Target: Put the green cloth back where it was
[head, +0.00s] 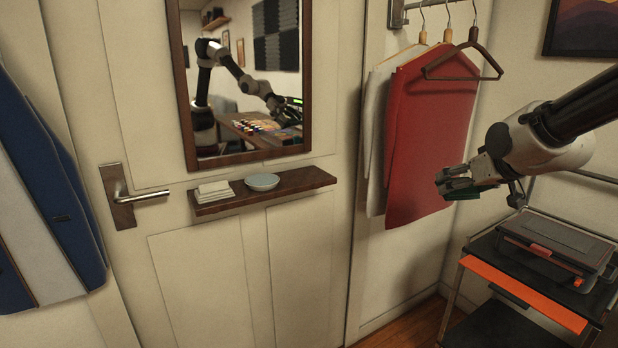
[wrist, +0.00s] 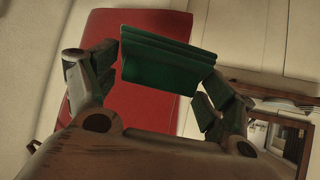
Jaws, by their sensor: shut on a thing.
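The green cloth (wrist: 160,58) is folded into a small stack and held between the fingers of my gripper (wrist: 152,85) in the wrist view. In the head view my gripper (head: 455,182) is at the right, in front of the wall side of the red hanging garment, with the dark green cloth (head: 459,189) at its fingertips. A small shelf (head: 318,180) under the mirror bears a folded white cloth (head: 214,190) at its left and a shallow pale dish (head: 262,182) near its middle. The right part of the shelf is bare.
A red garment (head: 428,140) and white ones hang from a rail left of my gripper. A cart (head: 522,294) with an orange edge and a dark case (head: 558,243) stands below it. The mirror (head: 245,80) hangs on the door above the shelf. A door handle (head: 152,196) is at the left.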

